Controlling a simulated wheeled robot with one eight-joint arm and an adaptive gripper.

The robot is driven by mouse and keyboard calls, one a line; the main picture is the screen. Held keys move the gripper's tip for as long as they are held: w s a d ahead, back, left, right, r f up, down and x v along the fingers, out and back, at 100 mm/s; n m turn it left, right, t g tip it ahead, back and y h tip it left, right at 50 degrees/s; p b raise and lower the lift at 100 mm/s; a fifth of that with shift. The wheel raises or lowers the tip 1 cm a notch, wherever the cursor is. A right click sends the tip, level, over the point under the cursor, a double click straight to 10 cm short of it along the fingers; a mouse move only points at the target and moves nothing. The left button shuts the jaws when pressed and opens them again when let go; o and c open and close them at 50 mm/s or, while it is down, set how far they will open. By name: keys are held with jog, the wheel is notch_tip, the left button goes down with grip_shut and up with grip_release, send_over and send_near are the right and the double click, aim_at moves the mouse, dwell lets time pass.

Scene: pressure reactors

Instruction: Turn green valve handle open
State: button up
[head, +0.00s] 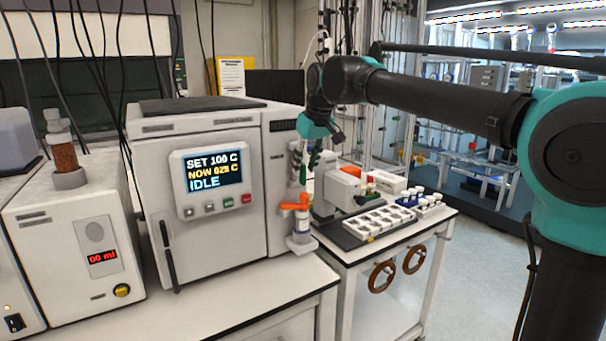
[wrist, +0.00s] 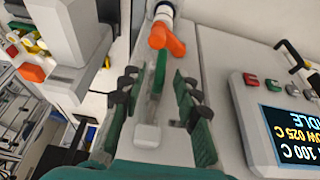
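The green valve handle (wrist: 160,72) is a narrow green lever. In the wrist view it stands between the two fingers of my gripper (wrist: 158,88), with a visible gap on each side. My gripper is open, and I see no contact with the handle. In the head view my gripper (head: 317,153) hangs beside the right side of the large white reactor, above an orange valve handle (head: 296,202). The orange handle also shows just beyond the green one in the wrist view (wrist: 166,40). In the head view the green handle is mostly hidden by my gripper.
A cart (head: 440,225) at right carries a vial tray (head: 375,225) and a grey-white device (head: 335,190). A second white unit (head: 75,260) stands at left. The floor at right is clear.

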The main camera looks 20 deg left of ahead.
jog(key=v, duration=0.8)
jog(key=w+d+f+m+t+h, duration=0.15)
jog(key=d+f+m, duration=0.35)
jog(key=d+f, duration=1.95)
jog(key=s+d+f+m+h, duration=0.1)
jog(key=s+d+f+m, duration=0.4)
jog(key=s+d+f, duration=1.1)
notch_tip(320, 180, down, 4)
jog(key=shift+s+d+r+h, duration=0.2)
jog(key=shift+s+d+h, duration=0.2)
jog(key=shift+s, duration=0.4)
jog(key=shift+a, duration=0.1)
